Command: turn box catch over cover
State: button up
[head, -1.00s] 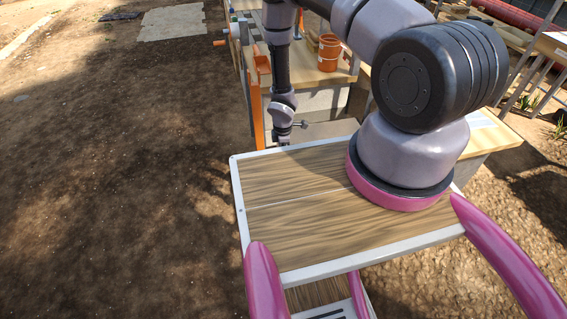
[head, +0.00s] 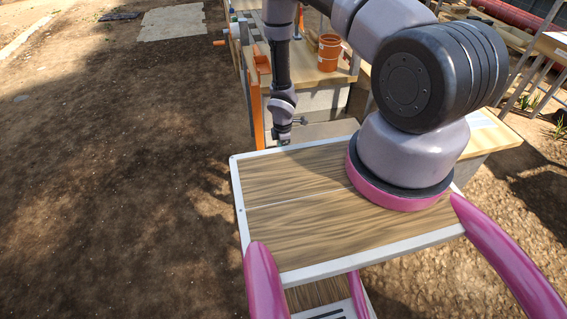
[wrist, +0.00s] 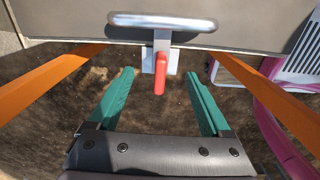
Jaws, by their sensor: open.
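In the wrist view, the red catch (wrist: 160,74) hangs pointing down from a small metal plate (wrist: 172,60) on the edge of a grey box face (wrist: 250,28). A rounded metal handle bar (wrist: 162,21) sits just above it. My gripper (wrist: 159,77) is open, with one teal finger on each side of the catch and a clear gap on both sides. The catch lies between the fingertips, and no contact shows. In the head view, my gripper (head: 282,143) is small and mostly hidden behind my own top deck; the catch cannot be made out there.
Orange posts (wrist: 50,80) flank my gripper in the wrist view. In the head view, a wooden workbench (head: 310,78) carries an orange bucket (head: 329,52). Open dirt ground (head: 110,170) lies to the left. A ladder-like frame (head: 530,75) stands at right.

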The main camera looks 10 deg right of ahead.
jog(key=shift+r, duration=2.9)
jog(key=shift+r, duration=0.1)
jog(key=w+d+r+m+t, duration=0.1)
jog(key=d+r+m+t, duration=0.3)
jog(key=r, duration=1.7)
jog(key=d+r+m+g, duration=0.1)
jog(key=d+r+m, duration=0.35)
jog(key=r, duration=1.75)
jog(key=s+a+r+m+t+y, duration=0.1)
jog(key=s+r+m+t, duration=0.1)
jog(key=s+r+m, duration=0.4)
jog(key=s+a+r+m+t+y, duration=0.1)
jog(key=s+r+m, duration=0.6)
jog(key=s+r, duration=0.7)
jog(key=shift+s+a+r+t, duration=0.35)
jog(key=shift+s+r+t, duration=0.05)
jog(key=shift+s+t, duration=0.2)
jog(key=shift+m, duration=0.25)
